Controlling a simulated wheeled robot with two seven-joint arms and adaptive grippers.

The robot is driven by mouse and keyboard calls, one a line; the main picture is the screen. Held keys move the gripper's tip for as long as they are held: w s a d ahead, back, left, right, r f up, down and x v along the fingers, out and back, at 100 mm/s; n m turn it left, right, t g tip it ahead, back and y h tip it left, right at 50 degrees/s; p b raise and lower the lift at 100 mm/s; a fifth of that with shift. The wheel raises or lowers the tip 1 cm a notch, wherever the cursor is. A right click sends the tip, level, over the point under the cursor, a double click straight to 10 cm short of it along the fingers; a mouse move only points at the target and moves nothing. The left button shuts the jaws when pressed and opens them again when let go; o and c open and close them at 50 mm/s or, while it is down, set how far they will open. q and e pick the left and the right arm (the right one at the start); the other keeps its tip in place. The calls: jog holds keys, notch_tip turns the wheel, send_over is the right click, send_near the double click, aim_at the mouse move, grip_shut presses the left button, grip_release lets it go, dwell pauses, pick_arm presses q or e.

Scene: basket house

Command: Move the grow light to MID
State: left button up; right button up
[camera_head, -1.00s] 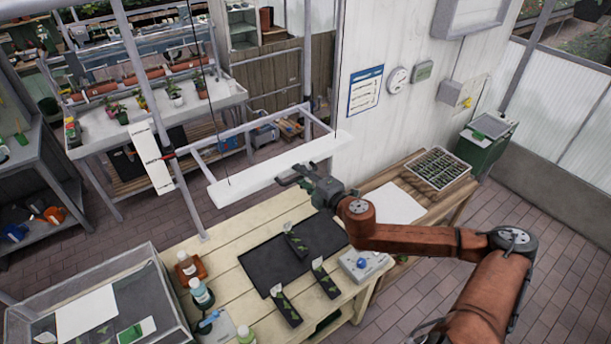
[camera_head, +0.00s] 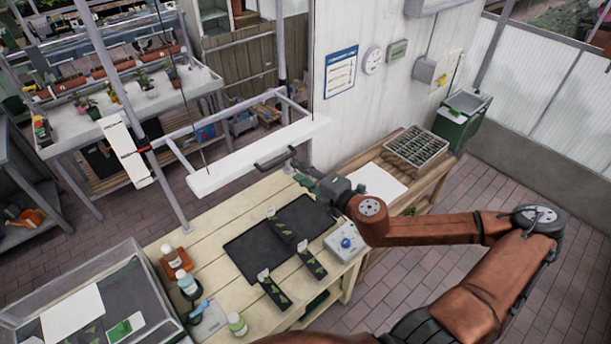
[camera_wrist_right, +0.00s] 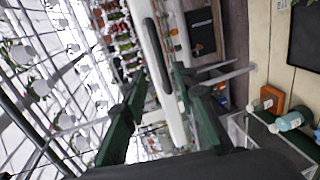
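The grow light (camera_head: 245,160) is a long white bar hung on thin cords over the wooden bench. A dark handle (camera_head: 275,158) is on its near side; it also shows in the right wrist view (camera_wrist_right: 156,55). A white scale board (camera_head: 122,150) with a red marker stands left of the light; its lettering is too small to read. My right gripper (camera_head: 298,172) is at the handle's right end. In the right wrist view its green fingers (camera_wrist_right: 158,88) are spread apart, with the handle ahead between them; contact is unclear. My left gripper is out of view.
The bench (camera_head: 215,220) below holds a black mat (camera_head: 255,252), small dark plant packs, bottles (camera_head: 187,283) and a grey box with a blue knob (camera_head: 345,243). A metal frame post (camera_head: 165,190) rises beside the light. A seedling tray (camera_head: 416,146) sits at right.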

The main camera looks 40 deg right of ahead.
jog(key=shift+v, duration=1.05)
